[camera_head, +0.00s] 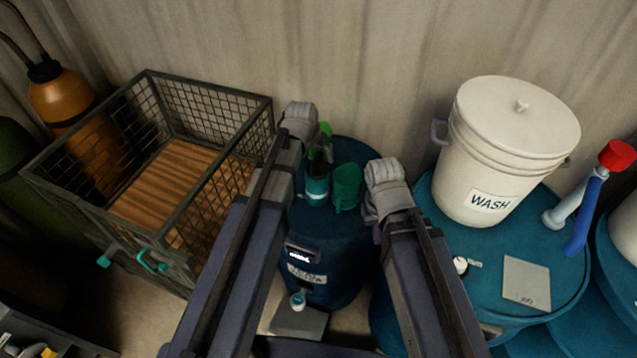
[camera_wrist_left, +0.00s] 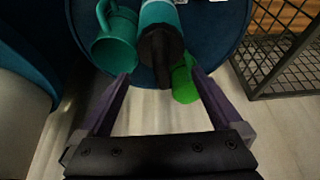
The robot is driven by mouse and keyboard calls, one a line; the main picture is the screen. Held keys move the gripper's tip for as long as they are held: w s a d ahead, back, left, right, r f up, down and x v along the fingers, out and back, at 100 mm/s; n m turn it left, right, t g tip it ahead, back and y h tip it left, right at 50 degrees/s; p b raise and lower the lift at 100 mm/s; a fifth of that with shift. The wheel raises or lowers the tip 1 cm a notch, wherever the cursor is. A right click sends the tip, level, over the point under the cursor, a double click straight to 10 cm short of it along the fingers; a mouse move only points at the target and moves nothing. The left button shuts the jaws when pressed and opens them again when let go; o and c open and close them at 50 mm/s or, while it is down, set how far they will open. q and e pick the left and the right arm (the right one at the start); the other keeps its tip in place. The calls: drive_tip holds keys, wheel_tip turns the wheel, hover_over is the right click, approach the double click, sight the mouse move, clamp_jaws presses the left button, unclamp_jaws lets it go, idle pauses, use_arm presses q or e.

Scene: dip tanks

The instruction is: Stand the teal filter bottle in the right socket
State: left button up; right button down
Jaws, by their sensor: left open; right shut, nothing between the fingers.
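The teal filter bottle (camera_head: 317,190), with a pale band and a black cap, stands on a blue drum (camera_head: 345,240). In the left wrist view the bottle (camera_wrist_left: 160,14) points its black cap toward the camera. My left gripper (camera_wrist_left: 161,77) is open above it, with the cap seen between its fingertips; I see no grip on it. A teal mug (camera_head: 347,183) stands beside the bottle and shows in the left wrist view (camera_wrist_left: 115,48). My right gripper (camera_head: 378,235) is shut and empty, mostly hidden by its wrist. I cannot make out the right socket.
A wire crate (camera_head: 195,205) is on the left. On the right drum (camera_head: 450,275) are a white WASH bucket (camera_head: 510,140), a grey plate (camera_head: 526,283) and a blue-handled tool (camera_head: 583,215).

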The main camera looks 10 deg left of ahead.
sight(319, 164)
use_arm(q)
drive_tip(key=shift+b+x, duration=2.8)
drive_tip(key=shift+x, duration=0.65)
drive_tip(key=shift+a+r, duration=0.1)
clamp_jaws()
